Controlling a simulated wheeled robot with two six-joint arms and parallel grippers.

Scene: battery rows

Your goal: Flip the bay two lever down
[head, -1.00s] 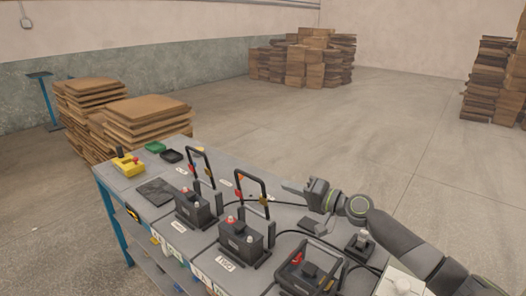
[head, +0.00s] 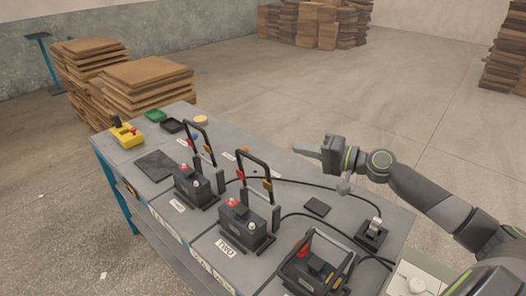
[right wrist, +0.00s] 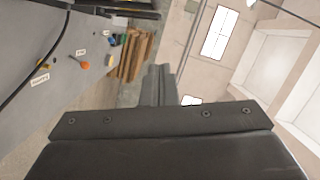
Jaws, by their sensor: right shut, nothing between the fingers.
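The bay two battery (head: 247,224) is a dark box with red and white caps, behind a "TWO" label (head: 226,247). Its lever, a black U-shaped handle (head: 256,159) with orange marks, stands raised behind the battery. My right gripper (head: 305,151) is shut and empty, above the bench's far side, to the right of the lever top and apart from it. In the right wrist view its fingers (right wrist: 158,84) are together, and the lever is not clearly shown. My left gripper is not in view.
The bay one handle (head: 197,137) also stands raised. The bay three handle (head: 334,246) sits lower, tilted over its battery (head: 308,275). Black cables cross the bench (head: 375,215). A yellow control box (head: 126,136) and stacked cardboard (head: 150,85) are at left. Open floor lies beyond.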

